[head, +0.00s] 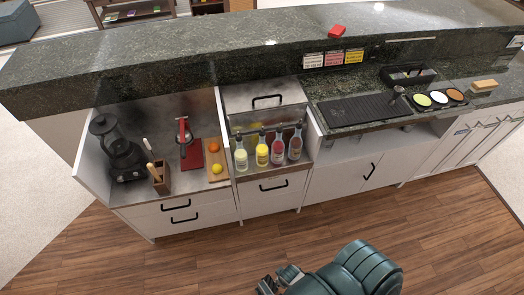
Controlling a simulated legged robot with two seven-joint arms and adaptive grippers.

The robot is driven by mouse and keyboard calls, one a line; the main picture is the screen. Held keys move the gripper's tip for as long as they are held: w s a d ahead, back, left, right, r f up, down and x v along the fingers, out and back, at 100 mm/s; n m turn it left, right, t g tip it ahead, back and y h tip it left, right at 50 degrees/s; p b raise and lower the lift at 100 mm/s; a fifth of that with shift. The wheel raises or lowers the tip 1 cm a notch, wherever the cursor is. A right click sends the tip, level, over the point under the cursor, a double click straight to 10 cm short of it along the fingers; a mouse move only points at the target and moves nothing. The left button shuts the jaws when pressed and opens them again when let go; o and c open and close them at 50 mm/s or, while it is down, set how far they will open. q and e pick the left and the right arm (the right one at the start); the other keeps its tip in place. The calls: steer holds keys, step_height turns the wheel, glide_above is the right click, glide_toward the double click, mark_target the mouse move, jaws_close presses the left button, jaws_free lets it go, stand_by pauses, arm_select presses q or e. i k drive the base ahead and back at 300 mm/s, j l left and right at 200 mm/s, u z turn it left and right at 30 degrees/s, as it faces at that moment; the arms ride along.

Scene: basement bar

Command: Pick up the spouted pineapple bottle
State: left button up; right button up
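Several spouted bottles stand upright in a row in a steel bay of the bar counter, near the middle of the head view. The yellow one (262,152), second from the left, looks like the pineapple bottle by its colour; the labels are too small to read. A paler yellow-green bottle (241,157) is on its left. A red bottle (278,150) and a darker red one (295,146) are on its right. A dark jointed gripper (279,281), apparently my right, shows at the bottom edge, well below and apart from the bottles; its fingers are unclear. My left gripper is not in view.
A blender (116,150), a utensil holder (161,178), a red press (185,138) and a wooden board (216,161) with fruit stand left of the bottles. A raised dark stone ledge (200,62) runs behind. A black drip mat (362,108) lies right. Wooden floor (200,255) in front is clear.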

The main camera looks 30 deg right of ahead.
mark_target(262, 148)
steer(key=i+j, duration=0.25)
steer(key=j, duration=0.15)
steer(key=i+j+z, duration=0.1)
steer(key=z, duration=1.35)
